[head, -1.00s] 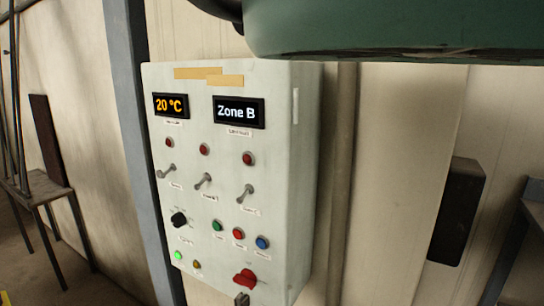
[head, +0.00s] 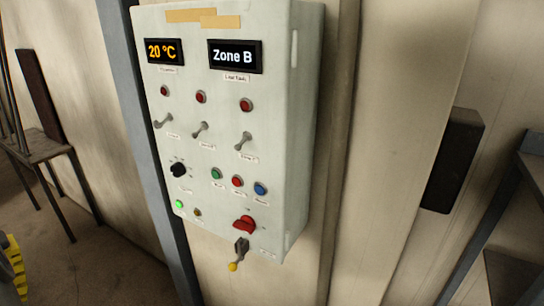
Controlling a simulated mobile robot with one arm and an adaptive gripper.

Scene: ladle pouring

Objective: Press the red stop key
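A pale grey control box (head: 272,155) hangs on the wall in the head view. A red round key (head: 237,182) sits in a row between a green key (head: 216,174) and a blue key (head: 260,189). The labels below these keys are too small to read. My gripper is not in view.
The box has two displays, "20 °C" (head: 165,51) and "Zone B" (head: 235,56), several red lamps, toggle switches, a black knob (head: 179,170), a red rotary switch (head: 244,224) and a yellow-tipped lever (head: 238,253). A stool (head: 45,150) stands left.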

